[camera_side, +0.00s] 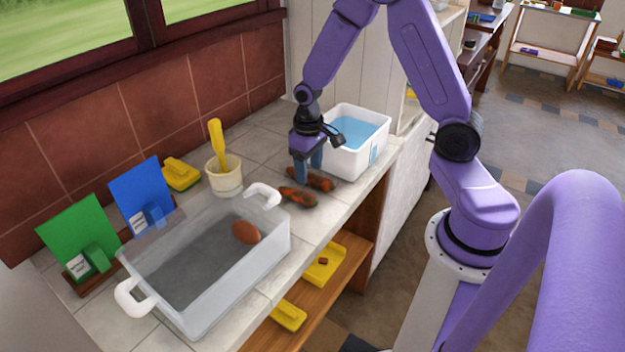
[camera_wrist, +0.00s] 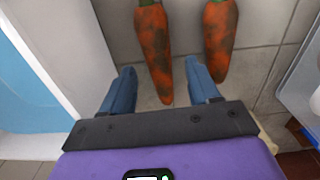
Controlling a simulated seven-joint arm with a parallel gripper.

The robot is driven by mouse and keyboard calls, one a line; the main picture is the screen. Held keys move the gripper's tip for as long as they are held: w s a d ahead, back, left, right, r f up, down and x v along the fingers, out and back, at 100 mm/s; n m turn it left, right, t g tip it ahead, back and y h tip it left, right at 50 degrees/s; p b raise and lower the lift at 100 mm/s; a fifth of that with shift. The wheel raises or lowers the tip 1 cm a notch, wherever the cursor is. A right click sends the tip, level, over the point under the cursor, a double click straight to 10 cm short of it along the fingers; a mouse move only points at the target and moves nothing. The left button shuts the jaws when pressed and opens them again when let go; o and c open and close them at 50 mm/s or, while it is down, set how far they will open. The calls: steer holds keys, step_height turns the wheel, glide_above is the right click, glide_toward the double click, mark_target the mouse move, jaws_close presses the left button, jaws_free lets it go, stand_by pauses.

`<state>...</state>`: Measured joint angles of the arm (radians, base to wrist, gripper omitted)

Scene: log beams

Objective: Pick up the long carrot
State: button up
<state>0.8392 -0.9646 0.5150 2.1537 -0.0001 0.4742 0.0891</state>
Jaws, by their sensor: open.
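Two orange-brown, dark-mottled carrots lie side by side on the tiled counter. The carrot closer to the white bin (camera_side: 322,182) shows in the wrist view as the left carrot (camera_wrist: 154,45); more of its length is in view there. The other carrot (camera_side: 298,197) shows on the right in the wrist view (camera_wrist: 220,42). Both have green tops cut off by the wrist picture's upper edge. My gripper (camera_side: 309,170) is open and empty, pointing down over the carrots. In the wrist view its blue fingers (camera_wrist: 161,76) straddle the left carrot's tapered end; whether they touch it cannot be told.
The white bin (camera_side: 378,143) with blue inside stands just behind the carrots. A clear tub (camera_side: 208,297) with white handles, holding a brown oval item (camera_side: 246,231), stands to the left. A cup (camera_side: 224,181) with a yellow-handled tool stands behind. The counter's front edge is close to the carrots.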

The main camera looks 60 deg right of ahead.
steer(key=shift+f, duration=0.95)
jaws_close()
